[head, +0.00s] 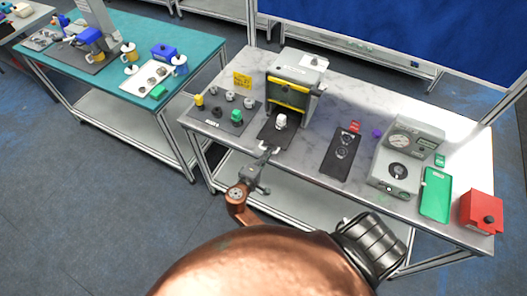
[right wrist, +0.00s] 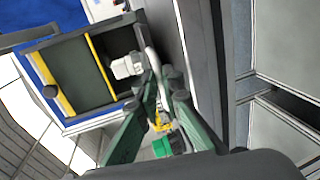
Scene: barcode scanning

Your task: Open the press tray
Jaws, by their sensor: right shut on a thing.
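The press (head: 295,82) is a grey box with yellow bars at its front opening, standing at the back of the marble-topped table. Its dark tray (head: 268,131) sticks out of the front, with a white part (head: 281,121) standing on it. A pale handle (head: 265,147) is at the tray's front end. My right gripper (head: 264,157) is shut on this handle near the table's front edge. In the right wrist view the fingers (right wrist: 163,84) close around the handle (right wrist: 151,60), beside the white part (right wrist: 127,66). My left gripper is not in view.
Left of the tray is a dark mat (head: 219,123) with several small parts and a green block. Right are a black plate (head: 342,150), a gauge machine (head: 402,158), a green tray (head: 435,192) and a red box (head: 482,211). A teal table (head: 50,63) stands left.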

